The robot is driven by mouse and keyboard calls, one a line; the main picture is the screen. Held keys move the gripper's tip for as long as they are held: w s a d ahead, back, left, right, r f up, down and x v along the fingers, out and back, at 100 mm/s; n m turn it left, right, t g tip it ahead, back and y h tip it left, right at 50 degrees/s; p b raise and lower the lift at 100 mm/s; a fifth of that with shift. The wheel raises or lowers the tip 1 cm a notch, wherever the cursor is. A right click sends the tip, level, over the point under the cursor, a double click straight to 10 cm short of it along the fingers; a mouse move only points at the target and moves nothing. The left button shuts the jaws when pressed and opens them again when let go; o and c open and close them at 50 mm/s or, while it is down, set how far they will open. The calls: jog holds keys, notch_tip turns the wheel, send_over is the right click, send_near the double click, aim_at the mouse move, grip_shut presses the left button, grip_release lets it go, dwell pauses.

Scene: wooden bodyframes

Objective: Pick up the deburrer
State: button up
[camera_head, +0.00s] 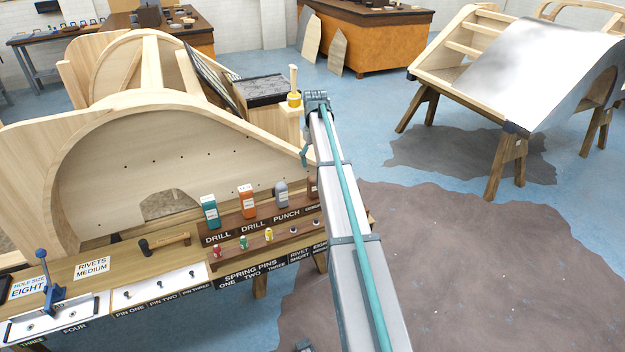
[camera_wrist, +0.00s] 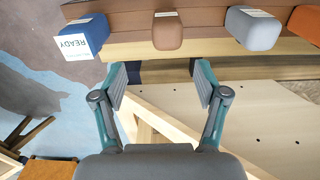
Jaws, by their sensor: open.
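The deburrer appears to be the brown block-shaped tool (camera_wrist: 168,32) at the top middle of the wrist view. My gripper (camera_wrist: 160,80) is open and empty in the wrist view. Its two fingers are spread, with the brown tool beyond the gap between them and apart from both. In the head view my arm hides most of the gripper.
A grey punch (camera_wrist: 254,28) and a blue block marked READY (camera_wrist: 82,38) flank the brown tool. An orange drill (camera_head: 246,202) and a teal drill (camera_head: 210,212) share the wooden rack (camera_head: 226,226). A large curved wooden frame (camera_head: 120,160) stands close behind the rack.

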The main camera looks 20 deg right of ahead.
aim_at(315, 176)
jog(key=shift+s+a+f, duration=0.15)
jog(key=shift+s+f, duration=0.35)
jog(key=shift+s, duration=0.1)
notch_tip(315, 176, down, 4)
jog(key=shift+f+p, duration=0.15)
jog(key=shift+p, duration=0.45)
jog(key=shift+a+f+p, duration=0.2)
jog(key=shift+f+p, duration=0.35)
jog(key=shift+f, duration=0.8)
jog(key=shift+a+f+p, duration=0.2)
jog(key=shift+f+p, duration=0.3)
jog(key=shift+f, duration=0.8)
grip_shut()
